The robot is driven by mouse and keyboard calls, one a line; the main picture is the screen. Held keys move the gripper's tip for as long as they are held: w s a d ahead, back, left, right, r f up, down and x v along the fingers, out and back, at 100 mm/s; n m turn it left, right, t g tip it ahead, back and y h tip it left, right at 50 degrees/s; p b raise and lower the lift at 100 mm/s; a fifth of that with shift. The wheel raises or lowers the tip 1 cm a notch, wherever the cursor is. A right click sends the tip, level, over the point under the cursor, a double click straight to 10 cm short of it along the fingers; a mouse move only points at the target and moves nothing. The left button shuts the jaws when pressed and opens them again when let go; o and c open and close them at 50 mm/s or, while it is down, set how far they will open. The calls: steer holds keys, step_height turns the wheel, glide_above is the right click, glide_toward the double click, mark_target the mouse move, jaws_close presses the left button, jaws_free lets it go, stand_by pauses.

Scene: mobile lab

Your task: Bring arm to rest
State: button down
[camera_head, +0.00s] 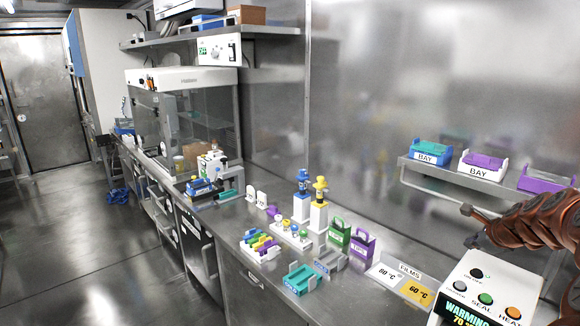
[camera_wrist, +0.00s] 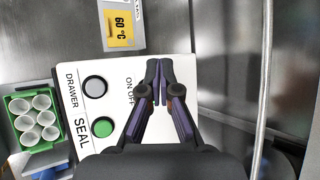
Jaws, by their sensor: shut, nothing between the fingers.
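My gripper (camera_head: 474,240) is at the right in the head view, at the end of my copper-coloured arm (camera_head: 540,222). It hangs just above and behind the white sealer machine (camera_head: 480,272). In the wrist view my gripper (camera_wrist: 159,72) has its two dark fingers together with nothing between them. Below it lies the top panel of the sealer (camera_wrist: 115,70), with a grey DRAWER button (camera_wrist: 95,86) and a green SEAL button (camera_wrist: 102,127). The fingers cover part of the panel near the ON OFF label. I cannot tell how high they are above it.
A wall shelf (camera_head: 455,178) with BAY trays stands close behind my gripper. The sealer display reads WARMING. A films card (camera_head: 408,272) lies left of the sealer. Racks and bottles crowd the bench further left. The floor (camera_head: 95,255) at left is clear.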

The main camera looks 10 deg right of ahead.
steer(key=s+a+r+n+g+y, duration=0.1)
steer(key=a+n+g+y, duration=0.15)
steer(key=a+n, duration=0.9)
steer(key=s+a+n+g, duration=0.1)
steer(key=s+a, duration=0.2)
steer(key=a, duration=0.4)
steer(key=s+a+n+y, duration=0.1)
steer(key=s+a, duration=0.2)
steer(key=a, duration=0.3)
steer(key=s+a+n+g, duration=0.1)
steer(key=s+a, duration=0.3)
steer(key=a, duration=0.3)
steer(key=s+a+f+n+g+h, duration=0.1)
steer(key=s+n, duration=0.5)
steer(key=s, duration=0.8)
steer(key=s+a+f+n+g+h, duration=0.1)
steer(key=s+a+f+n+g, duration=0.2)
steer(key=s, duration=1.1)
steer(key=a+n+g, duration=0.2)
steer(key=a+n, duration=0.1)
steer(key=n, duration=0.1)
steer(key=shift+a+f, duration=0.2)
steer(key=shift+a, duration=0.15)
